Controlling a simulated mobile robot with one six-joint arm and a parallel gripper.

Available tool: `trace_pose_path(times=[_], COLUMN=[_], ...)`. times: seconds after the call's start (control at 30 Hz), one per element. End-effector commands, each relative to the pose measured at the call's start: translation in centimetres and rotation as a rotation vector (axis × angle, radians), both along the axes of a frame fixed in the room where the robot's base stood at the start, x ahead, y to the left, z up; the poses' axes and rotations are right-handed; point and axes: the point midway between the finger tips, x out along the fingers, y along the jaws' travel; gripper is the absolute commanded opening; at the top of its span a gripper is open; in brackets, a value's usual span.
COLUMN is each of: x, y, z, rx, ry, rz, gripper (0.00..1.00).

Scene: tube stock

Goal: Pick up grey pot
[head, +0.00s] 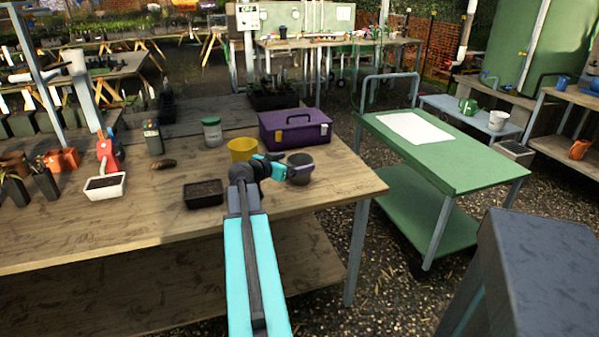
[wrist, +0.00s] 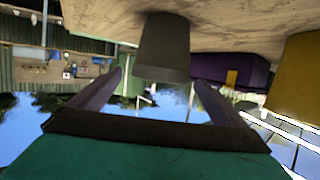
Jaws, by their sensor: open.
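The grey pot (head: 303,160) stands upright on the wooden bench, near its right end. My gripper (head: 297,172) is right at it in the head view and partly covers it. In the wrist view, which is upside down, the pot (wrist: 163,45) appears between the two open fingers of my gripper (wrist: 160,80), with a gap on each side. I see no finger touching it. How deep the pot sits between the fingers is hard to tell.
A yellow pot (head: 242,149) stands left of the grey pot, and a purple toolbox (head: 295,128) stands behind it. A black tray (head: 204,193) lies to the left. The bench's front right (head: 340,190) is clear. A green cart (head: 455,165) stands beyond the bench's right end.

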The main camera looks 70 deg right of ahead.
Motion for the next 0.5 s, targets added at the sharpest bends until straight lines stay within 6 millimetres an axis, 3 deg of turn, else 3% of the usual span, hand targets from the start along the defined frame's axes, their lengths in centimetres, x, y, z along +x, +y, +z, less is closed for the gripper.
trace_pose_path(times=[0.2, 0.5], x=[-0.6, -0.8], y=[-2.4, -2.8], z=[-0.7, -1.0], rx=[0.001, 0.0], ry=[0.001, 0.001], rz=[-0.001, 0.001], gripper=[0.96, 0.96])
